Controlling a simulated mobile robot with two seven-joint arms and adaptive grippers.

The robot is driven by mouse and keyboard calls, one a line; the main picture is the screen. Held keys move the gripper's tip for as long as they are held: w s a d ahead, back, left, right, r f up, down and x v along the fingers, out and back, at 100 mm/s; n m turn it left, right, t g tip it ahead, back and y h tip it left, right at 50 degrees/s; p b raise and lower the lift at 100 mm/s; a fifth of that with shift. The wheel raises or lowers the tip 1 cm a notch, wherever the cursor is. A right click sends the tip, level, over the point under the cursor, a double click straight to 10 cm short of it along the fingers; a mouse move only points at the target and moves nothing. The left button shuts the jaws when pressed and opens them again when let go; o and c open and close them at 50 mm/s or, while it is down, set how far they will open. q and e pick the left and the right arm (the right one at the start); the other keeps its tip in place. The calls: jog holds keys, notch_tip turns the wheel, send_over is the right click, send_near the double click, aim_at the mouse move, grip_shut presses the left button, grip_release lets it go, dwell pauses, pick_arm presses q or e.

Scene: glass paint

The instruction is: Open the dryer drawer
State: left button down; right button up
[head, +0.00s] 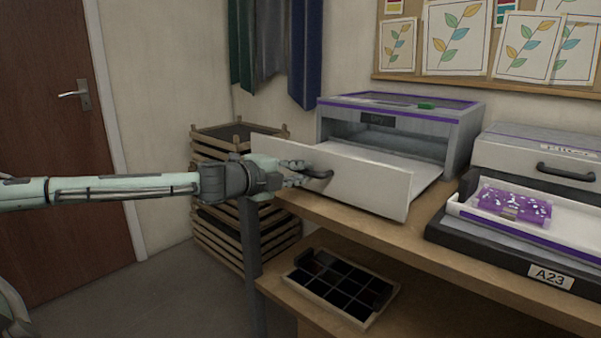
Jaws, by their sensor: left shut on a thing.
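The dryer (457,125) is a grey box with purple trim at the back of the wooden bench. Its drawer (375,187) is white and stands pulled well out toward the front left, so its pale inner floor shows. A dark handle (318,174) sits on the drawer's front panel. My left gripper (300,175) reaches in from the left and is shut on this handle. The fingers partly hide the handle. My right gripper is not in view.
A white tray with a purple speckled piece (515,204) lies on a black base marked A23 at the right. A grey case (545,155) stands behind it. A divided box (340,287) is on the lower shelf. Wooden racks (235,240) stand left of the bench.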

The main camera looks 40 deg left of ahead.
pick_arm(q)
jog(key=c, duration=1.5)
grip_release()
jog(key=shift+c, duration=0.2)
jog(key=shift+v, duration=0.95)
jog(key=d+v, duration=0.1)
jog(key=v, duration=0.9)
jog(key=shift+a, duration=0.45)
